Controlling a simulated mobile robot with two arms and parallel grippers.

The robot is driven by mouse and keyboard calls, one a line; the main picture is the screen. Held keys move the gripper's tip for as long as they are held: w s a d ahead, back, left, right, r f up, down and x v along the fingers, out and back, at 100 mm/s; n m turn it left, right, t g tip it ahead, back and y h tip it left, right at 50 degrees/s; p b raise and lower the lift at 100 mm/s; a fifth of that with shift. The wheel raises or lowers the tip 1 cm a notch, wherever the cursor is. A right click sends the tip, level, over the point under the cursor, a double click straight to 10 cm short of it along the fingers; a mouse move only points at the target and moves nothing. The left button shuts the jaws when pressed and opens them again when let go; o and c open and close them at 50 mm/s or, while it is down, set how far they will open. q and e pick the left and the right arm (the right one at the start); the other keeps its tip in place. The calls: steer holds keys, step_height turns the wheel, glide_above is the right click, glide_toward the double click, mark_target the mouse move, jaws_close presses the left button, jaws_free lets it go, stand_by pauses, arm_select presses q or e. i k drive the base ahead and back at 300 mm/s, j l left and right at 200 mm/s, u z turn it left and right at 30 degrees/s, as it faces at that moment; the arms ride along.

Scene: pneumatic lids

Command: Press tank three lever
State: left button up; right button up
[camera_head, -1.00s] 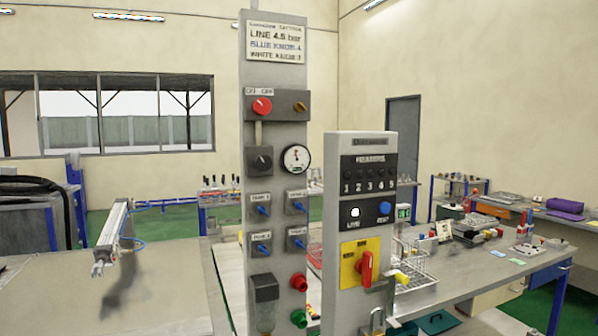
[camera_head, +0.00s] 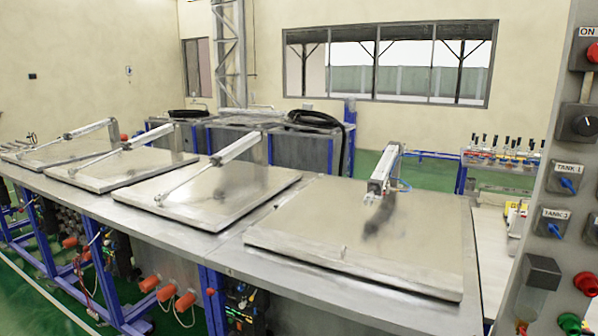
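The control panel (camera_head: 544,207) stands at the right edge, partly cut off. It carries a blue lever (camera_head: 567,186) under a label reading TANK 1. Below it is another blue lever (camera_head: 555,231) under a TANK label whose number I cannot read surely. A further blue lever (camera_head: 595,230) is cut by the right edge. Several flat metal tank lids lie closed in a row, among them the nearest lid (camera_head: 420,240), a second lid (camera_head: 215,195) and a third lid (camera_head: 125,170). Neither of my grippers is in view.
Pneumatic cylinders, such as this one (camera_head: 383,170), stand over the lids. Orange caps (camera_head: 150,284) and hoses line the front below the bench. A rack of black-handled levers (camera_head: 503,150) stands behind. Green floor lies free at the lower left.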

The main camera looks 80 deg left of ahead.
mark_target(86, 249)
steer(key=u, duration=3.05)
steer(key=i+j+z, duration=0.1)
steer(key=i+j, duration=0.2)
steer(key=i+j+z, duration=0.1)
steer(key=i+j, duration=0.55)
steer(key=i+j+z, duration=0.15)
steer(key=i+j, duration=0.15)
steer(key=j, duration=0.15)
steer(key=i+j+z, duration=0.1)
steer(key=i+j, duration=0.15)
steer(key=i+j+z, duration=0.1)
steer(key=i+j, duration=0.2)
steer(key=j, duration=0.25)
steer(key=i+j+z, duration=0.1)
steer(key=i+j, duration=0.15)
steer(key=j, duration=0.2)
